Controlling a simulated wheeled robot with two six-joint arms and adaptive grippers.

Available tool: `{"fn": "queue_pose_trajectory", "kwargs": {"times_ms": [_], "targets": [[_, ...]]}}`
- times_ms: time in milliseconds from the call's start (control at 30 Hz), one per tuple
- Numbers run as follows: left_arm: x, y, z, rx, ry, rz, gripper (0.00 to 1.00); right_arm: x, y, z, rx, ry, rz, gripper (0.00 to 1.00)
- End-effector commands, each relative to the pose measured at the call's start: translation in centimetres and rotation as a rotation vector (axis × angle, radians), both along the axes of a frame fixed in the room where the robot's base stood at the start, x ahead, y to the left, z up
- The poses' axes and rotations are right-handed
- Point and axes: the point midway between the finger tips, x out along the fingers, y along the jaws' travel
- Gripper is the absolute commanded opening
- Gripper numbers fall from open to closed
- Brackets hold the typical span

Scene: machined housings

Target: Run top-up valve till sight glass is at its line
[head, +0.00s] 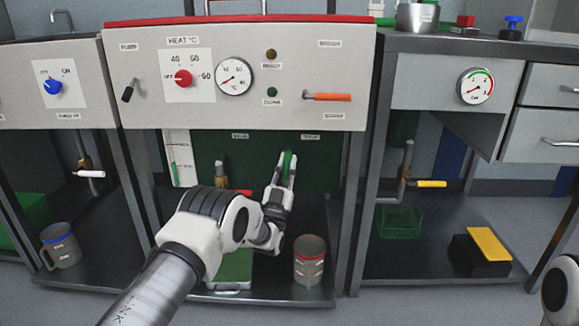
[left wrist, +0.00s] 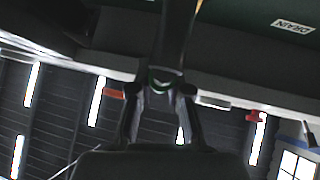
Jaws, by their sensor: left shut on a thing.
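My left gripper (head: 286,172) is under the middle cabinet's front panel, shut on a green valve handle (head: 288,160) below the right-hand label. In the left wrist view the fingers (left wrist: 163,88) close around a dark part with a green edge (left wrist: 165,82). The sight glass (head: 180,158) is a white upright plate with a green column and small marks, left of the gripper. The exact level against its line is too small to tell.
A brass valve with a red handle (head: 240,192) sits left of the gripper, partly behind my arm. A DRAIN label (left wrist: 293,26) shows in the left wrist view.

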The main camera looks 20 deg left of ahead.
Motion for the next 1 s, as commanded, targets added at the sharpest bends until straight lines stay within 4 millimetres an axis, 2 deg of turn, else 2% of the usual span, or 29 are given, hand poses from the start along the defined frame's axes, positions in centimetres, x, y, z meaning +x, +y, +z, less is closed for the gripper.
{"fn": "queue_pose_trajectory", "kwargs": {"times_ms": [433, 467, 500, 533, 833, 1000], "targets": [[0.0, 0.1, -0.1, -0.010, -0.001, 0.002, 0.00, 0.0, 0.0, 0.0, 0.000, 0.000, 0.000, 0.40], [0.0, 0.1, -0.1, -0.010, -0.001, 0.002, 0.28, 0.0, 0.0, 0.0, 0.000, 0.000, 0.000, 0.40], [0.0, 0.1, -0.1, -0.010, -0.001, 0.002, 0.42, 0.0, 0.0, 0.0, 0.000, 0.000, 0.000, 0.40], [0.0, 0.1, -0.1, -0.009, -0.001, 0.001, 0.43, 0.0, 0.0, 0.0, 0.000, 0.000, 0.000, 0.40], [-0.1, 0.1, -0.2, -0.009, 0.000, 0.001, 0.43, 0.0, 0.0, 0.0, 0.000, 0.001, 0.000, 0.40], [-1.8, 0.1, -1.9, -0.009, 0.003, 0.000, 0.43, 0.0, 0.0, 0.0, 0.000, 0.001, 0.000, 0.40]]}}
